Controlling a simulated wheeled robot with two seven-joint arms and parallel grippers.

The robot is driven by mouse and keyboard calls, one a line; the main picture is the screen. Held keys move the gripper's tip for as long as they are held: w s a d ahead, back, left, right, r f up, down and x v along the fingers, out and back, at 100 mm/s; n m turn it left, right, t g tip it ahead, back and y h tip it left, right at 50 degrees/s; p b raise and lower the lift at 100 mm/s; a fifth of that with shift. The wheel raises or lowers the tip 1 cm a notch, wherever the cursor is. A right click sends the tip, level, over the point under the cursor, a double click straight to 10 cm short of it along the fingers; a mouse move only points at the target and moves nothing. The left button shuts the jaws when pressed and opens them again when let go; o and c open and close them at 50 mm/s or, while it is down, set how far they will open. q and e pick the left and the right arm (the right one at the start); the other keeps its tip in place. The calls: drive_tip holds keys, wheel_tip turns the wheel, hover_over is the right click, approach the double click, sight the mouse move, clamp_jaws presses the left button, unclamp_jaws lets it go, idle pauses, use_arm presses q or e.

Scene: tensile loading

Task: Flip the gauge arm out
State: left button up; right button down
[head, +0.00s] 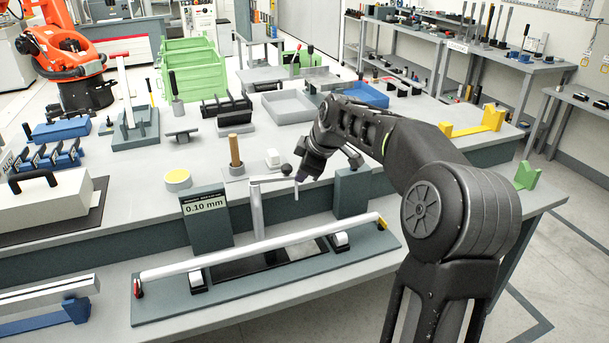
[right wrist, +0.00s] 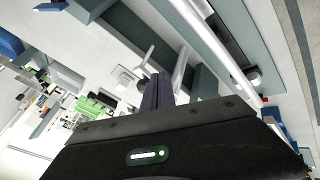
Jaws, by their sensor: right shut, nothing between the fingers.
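The gauge stands on the bench with its grey display box (head: 207,213) reading 0.10 mm. A silver post (head: 257,208) rises beside it. A thin pale gauge arm (head: 272,181) reaches right from the post top toward a black ball (head: 287,169) and a short hanging pin (head: 296,192). My right gripper (head: 300,178) is shut and empty at the arm's right end; whether it touches is unclear. Its shut fingers (right wrist: 158,90) show in the right wrist view. A long silver bar (head: 265,246) lies below on a dark green base plate (head: 170,309). My left gripper is out of view.
A second dark green block (head: 352,191) stands right of the post, close under my right arm. A wooden-handled tool (head: 235,155), a yellow-topped round pot (head: 178,179) and a small white block (head: 273,158) stand behind. A grey tray (head: 289,107) is farther back.

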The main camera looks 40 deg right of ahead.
drive_tip(key=s+d+r, duration=0.3)
drive_tip(key=r, duration=0.4)
drive_tip(key=shift+s+r+b, duration=0.2)
drive_tip(key=shift+r+b, duration=0.15)
drive_tip(key=shift+r, duration=0.05)
drive_tip(key=shift+s+d, duration=0.1)
